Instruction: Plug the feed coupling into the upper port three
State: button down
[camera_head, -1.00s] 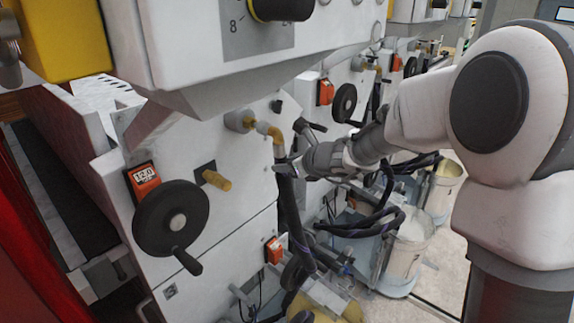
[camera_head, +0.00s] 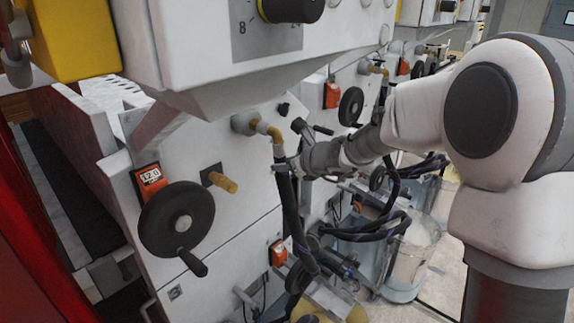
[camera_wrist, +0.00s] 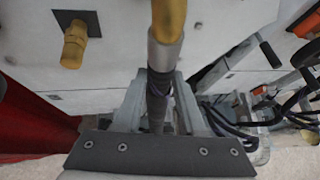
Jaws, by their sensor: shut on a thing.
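A brass elbow port (camera_head: 270,131) sticks out of the white machine panel and bends down. It also shows at the top of the wrist view (camera_wrist: 168,20). Right below it is the feed coupling, a grey metal collar (camera_wrist: 163,52) on top of a dark hose (camera_head: 289,205). The collar lines up with the elbow's lower end and appears to meet it; I cannot tell how far they are joined. My gripper (camera_head: 284,165) is shut around the coupling just below the elbow. In the wrist view its fingers (camera_wrist: 160,88) stand on both sides of the hose.
A second brass fitting (camera_head: 223,182) points out of the panel to the left, above a black handwheel (camera_head: 177,220). A control box (camera_head: 230,55) overhangs above. Dark hoses (camera_head: 370,230) and a bucket (camera_head: 408,262) lie at right.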

jog(key=shift+c, duration=2.1)
grip_release()
jog(key=p+v, duration=0.1)
jog(key=v, duration=1.6)
jog(key=shift+s+p, duration=0.15)
jog(key=shift+p, duration=0.25)
